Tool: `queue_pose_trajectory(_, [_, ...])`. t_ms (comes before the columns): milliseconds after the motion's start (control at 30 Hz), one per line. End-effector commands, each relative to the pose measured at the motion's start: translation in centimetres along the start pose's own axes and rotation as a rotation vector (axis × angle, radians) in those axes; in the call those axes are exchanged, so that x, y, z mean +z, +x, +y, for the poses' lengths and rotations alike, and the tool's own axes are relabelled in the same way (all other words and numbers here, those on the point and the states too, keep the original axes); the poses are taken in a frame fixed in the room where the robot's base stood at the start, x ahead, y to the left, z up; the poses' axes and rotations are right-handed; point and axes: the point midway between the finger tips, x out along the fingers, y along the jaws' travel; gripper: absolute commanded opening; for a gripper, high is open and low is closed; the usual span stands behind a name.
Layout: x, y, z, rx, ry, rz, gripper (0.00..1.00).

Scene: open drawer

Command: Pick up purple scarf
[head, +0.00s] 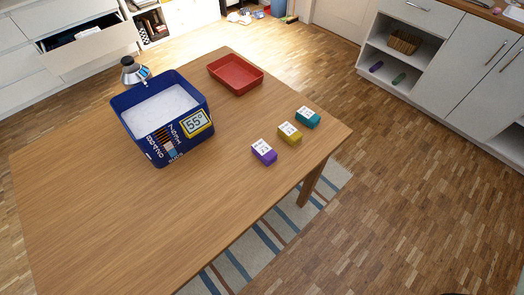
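No purple thing that is clearly a scarf shows in the head view. A small, long purple thing (376,66) lies on the lower shelf of the open white cabinet at the upper right. It is too small to tell whether it is cloth. A purple box (264,152) with a white label sits near the table's right edge. An open drawer (88,47) at the upper left holds dark and white things that I cannot make out. My gripper is not in view.
The wooden table (75,190) carries a blue bin (165,117) with white contents, a red tray (235,74), a yellow box (290,133) and a teal box (307,117). A green thing (398,78) and a basket (404,41) are in the cabinet. The right floor is clear.

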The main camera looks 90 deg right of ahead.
Motion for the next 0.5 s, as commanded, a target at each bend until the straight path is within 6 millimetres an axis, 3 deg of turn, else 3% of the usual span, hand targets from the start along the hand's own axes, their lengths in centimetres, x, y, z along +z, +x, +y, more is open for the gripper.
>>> queue_pose_trajectory(267, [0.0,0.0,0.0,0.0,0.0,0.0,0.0])
queue_pose_trajectory(500, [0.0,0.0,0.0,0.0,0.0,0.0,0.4])
